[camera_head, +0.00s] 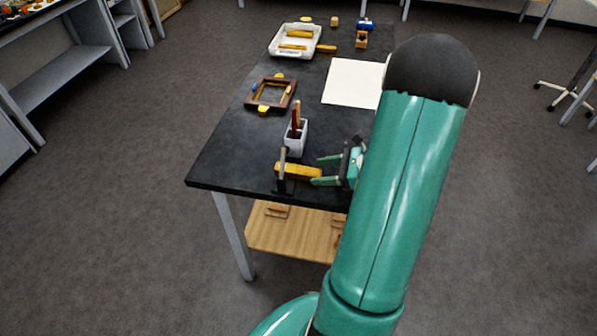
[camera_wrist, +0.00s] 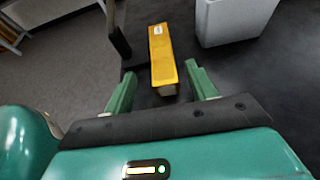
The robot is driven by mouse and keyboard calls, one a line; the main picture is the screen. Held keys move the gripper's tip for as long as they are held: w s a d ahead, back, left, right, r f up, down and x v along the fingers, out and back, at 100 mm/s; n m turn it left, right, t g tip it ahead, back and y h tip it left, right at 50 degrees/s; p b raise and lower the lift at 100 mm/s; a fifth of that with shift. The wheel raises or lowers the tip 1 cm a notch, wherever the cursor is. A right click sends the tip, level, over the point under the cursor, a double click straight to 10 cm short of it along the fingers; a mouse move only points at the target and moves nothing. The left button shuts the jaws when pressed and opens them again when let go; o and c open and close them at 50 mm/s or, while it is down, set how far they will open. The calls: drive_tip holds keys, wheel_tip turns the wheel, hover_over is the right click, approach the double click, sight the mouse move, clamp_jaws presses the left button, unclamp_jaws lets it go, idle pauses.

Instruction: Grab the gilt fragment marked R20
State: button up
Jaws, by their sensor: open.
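A gilt bar-shaped fragment (camera_head: 303,171) lies near the front edge of the black table. It also shows in the wrist view (camera_wrist: 164,58), with a small white label at its far end; the marking is too small to read. My gripper (camera_head: 316,170) is open at the fragment's right end in the head view. In the wrist view the two green fingers (camera_wrist: 160,70) stand either side of the fragment's near end, with gaps visible on both sides. Other gilt pieces (camera_head: 299,34) lie in and around a white tray (camera_head: 275,47) at the far end.
A dark upright stand (camera_head: 282,165) is close beside the fragment; it shows at left in the wrist view (camera_wrist: 117,30). A grey cup (camera_head: 297,140) with tools stands behind. A brown frame (camera_head: 271,93) and white sheet (camera_head: 352,82) lie farther back.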

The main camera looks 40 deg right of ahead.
sight(312, 171)
drive_tip(key=x, duration=0.4)
drive_tip(key=shift+w+f, duration=0.25)
drive_tip(key=shift+w, duration=0.05)
drive_tip(key=c, duration=1.1)
drive_tip(key=shift+o, duration=0.2)
